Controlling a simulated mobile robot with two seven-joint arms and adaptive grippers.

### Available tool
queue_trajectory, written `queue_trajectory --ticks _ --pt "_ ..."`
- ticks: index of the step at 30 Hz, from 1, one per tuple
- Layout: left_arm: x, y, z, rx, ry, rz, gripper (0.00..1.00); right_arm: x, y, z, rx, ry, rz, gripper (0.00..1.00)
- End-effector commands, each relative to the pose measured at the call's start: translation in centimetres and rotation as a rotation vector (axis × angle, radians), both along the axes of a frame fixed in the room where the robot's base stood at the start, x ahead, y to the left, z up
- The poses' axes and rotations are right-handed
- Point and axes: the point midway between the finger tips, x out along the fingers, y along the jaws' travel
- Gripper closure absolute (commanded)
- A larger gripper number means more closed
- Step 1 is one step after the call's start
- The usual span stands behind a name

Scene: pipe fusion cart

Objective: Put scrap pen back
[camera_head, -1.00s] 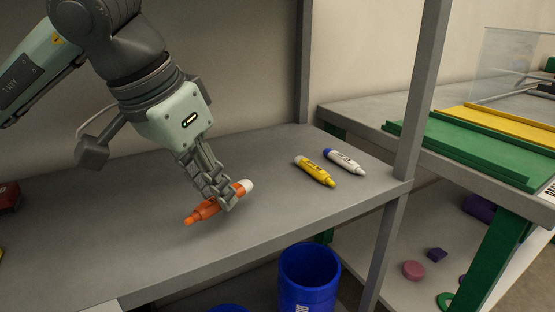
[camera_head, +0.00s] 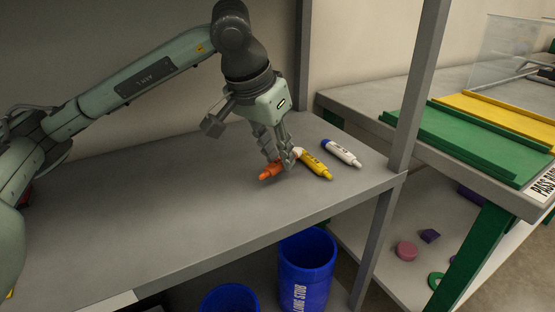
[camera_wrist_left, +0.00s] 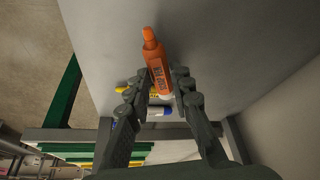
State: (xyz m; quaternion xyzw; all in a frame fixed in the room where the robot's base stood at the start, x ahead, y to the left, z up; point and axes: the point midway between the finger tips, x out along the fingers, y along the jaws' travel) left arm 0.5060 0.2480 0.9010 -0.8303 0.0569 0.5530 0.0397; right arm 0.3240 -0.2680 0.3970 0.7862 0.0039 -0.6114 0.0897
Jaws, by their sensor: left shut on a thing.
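The orange scrap pen (camera_head: 270,172) is between the fingers of my left gripper (camera_head: 284,160), which is shut on it at the shelf surface, just left of the yellow pen. The fingers hide much of its middle. In the left wrist view the orange pen (camera_wrist_left: 156,65) shows dark lettering and its orange tip points away from my left gripper (camera_wrist_left: 160,88). A yellow pen (camera_head: 317,166) and a white pen with a blue end (camera_head: 342,153) lie side by side to the right on the grey shelf (camera_head: 170,215). My right gripper is not in view.
A grey post (camera_head: 418,85) stands at the shelf's right front corner. Blue bins (camera_head: 305,262) stand below the front edge. A side table with green (camera_head: 455,145) and yellow (camera_head: 500,118) trays is to the right. The shelf's left and middle are clear.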

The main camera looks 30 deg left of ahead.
Motion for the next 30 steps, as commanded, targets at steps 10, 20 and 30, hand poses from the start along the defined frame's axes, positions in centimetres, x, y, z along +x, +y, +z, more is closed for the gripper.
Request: queue_trajectory --ticks 10,20,30 --pt "-0.2 0.1 -2.5 0.001 0.006 0.001 1.0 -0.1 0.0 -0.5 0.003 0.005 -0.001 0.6" --pt "-0.1 0.0 -2.3 0.0 0.002 0.001 0.58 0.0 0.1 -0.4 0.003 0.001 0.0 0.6" --pt "-1.0 0.1 0.2 -0.001 -0.004 0.001 0.58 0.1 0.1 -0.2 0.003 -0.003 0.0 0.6"
